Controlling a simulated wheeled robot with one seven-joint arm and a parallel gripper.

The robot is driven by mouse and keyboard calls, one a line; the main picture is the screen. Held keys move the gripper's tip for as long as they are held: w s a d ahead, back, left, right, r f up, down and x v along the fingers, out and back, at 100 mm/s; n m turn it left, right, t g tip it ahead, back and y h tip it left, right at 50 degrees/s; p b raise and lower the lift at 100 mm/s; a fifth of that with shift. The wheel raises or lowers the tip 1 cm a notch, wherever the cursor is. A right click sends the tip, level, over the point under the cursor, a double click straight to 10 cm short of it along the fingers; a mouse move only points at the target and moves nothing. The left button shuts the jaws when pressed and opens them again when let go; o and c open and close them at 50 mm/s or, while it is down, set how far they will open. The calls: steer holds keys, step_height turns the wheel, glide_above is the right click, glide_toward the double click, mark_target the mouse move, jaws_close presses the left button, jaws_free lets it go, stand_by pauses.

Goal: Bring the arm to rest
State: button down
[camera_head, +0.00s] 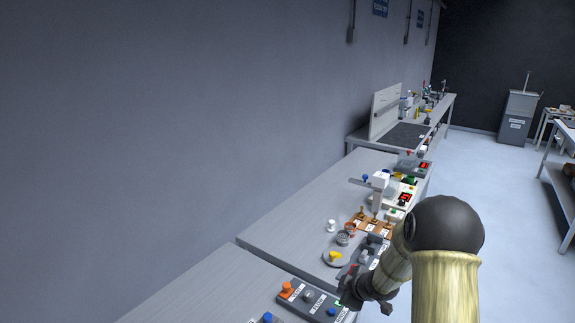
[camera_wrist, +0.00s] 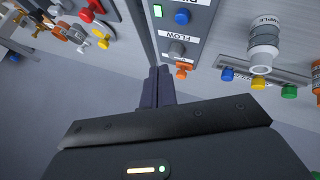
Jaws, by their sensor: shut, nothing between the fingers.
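My arm reaches out from the lower right of the head view, bent at a dark round joint. My gripper (camera_head: 350,298) is low over the near bench, beside a dark control panel (camera_head: 312,300). In the wrist view my gripper (camera_wrist: 156,72) has its two dark fingers together, with nothing between them. The fingertips appear close to the panel marked FLOW (camera_wrist: 205,22), just left of its orange knob (camera_wrist: 183,70). I cannot tell whether they touch it.
A white bottle (camera_wrist: 263,42) and a strip with coloured knobs (camera_wrist: 243,79) are at the right of the wrist view. Benches (camera_head: 290,225) run along the wall, carrying a plate with a yellow knob (camera_head: 335,258) and other devices. Open floor (camera_head: 490,180) lies right of the benches.

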steer(key=s+r+m+g+h, duration=0.1)
steer(key=s+r+m, duration=0.2)
steer(key=s, duration=0.6)
steer(key=s+a+r+m+g+h, duration=0.1)
steer(key=s+r+m+g, duration=0.1)
steer(key=s+m, duration=0.4)
steer(key=s+a+r+m+g+h, duration=0.1)
steer(key=s+r+m, duration=0.3)
steer(key=s, duration=0.8)
steer(key=shift+r+g, duration=0.4)
steer(key=shift+g, duration=0.1)
